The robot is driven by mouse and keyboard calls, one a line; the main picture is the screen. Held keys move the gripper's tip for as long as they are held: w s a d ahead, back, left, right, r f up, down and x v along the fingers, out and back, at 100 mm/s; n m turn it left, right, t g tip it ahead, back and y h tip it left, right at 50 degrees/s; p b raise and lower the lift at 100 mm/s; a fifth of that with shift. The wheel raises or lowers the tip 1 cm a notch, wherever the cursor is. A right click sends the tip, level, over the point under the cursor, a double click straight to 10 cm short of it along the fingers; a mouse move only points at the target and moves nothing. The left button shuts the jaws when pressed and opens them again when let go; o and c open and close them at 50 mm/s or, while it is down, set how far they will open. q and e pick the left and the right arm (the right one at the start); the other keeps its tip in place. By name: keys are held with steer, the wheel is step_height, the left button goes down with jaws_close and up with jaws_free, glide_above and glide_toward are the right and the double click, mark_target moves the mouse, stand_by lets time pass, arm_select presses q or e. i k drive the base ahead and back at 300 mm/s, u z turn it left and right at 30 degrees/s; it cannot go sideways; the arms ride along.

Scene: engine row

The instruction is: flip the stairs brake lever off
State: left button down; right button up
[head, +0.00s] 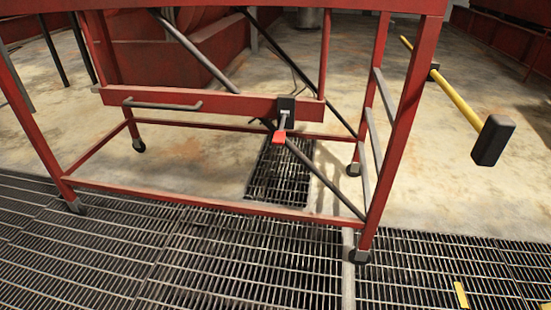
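The red-framed stairs (230,106) stand ahead of me on small dark wheels, across the middle of the head view. The brake lever (280,136) is on the lower red crossbar, right of its middle. It has a dark bracket (287,107) and a short thin arm that ends in a red tip. The red tip hangs below the bracket and points down towards me. Nothing touches the lever. Neither of my grippers shows in the head view, so their distance from the lever cannot be told.
A grey handle (160,104) is on the same crossbar, to the left. A yellow bar (455,93) with a black end block (492,140) is at the right. Metal grating (180,260) covers the near floor. A floor grate (280,175) lies below the lever.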

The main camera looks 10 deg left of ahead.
mark_target(279, 137)
steer(key=z, duration=0.7)
steer(key=i, duration=0.7)
steer(key=u, duration=0.25)
